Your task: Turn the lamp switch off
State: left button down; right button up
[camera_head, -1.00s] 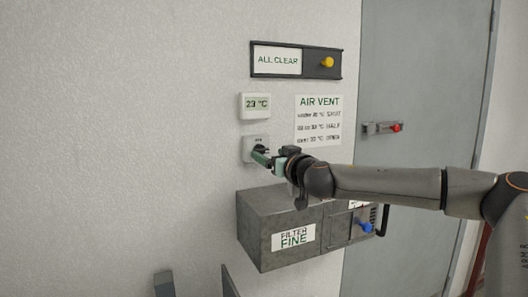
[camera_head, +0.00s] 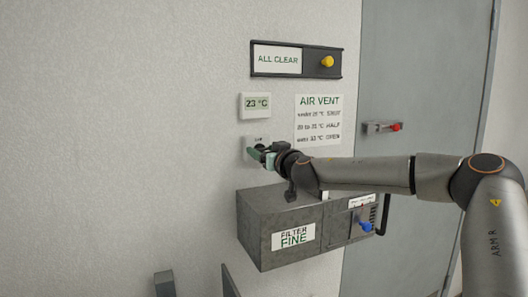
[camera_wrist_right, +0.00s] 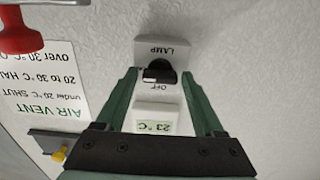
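My left gripper is not in view.
A 23 °C display (camera_head: 256,105) and ALL CLEAR panel (camera_head: 335,63) are above. The AIR VENT sign (camera_head: 318,120) is to the right. A grey FILTER FINE box (camera_head: 260,225) juts out below my arm. A grey door (camera_head: 420,80) stands at right.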

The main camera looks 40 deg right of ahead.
grip_shut()
dwell(0.3)
jog(key=n+b, duration=0.3)
jog(key=n, duration=0.9)
jog(key=shift+a+f+n, duration=0.1)
jog(key=shift+a+n, duration=0.05)
jog(key=shift+n, duration=0.25)
jog(key=n, duration=0.5)
jog(key=shift+n, duration=0.3)
dwell(0.3)
jog(key=shift+o, duration=1.2)
grip_release()
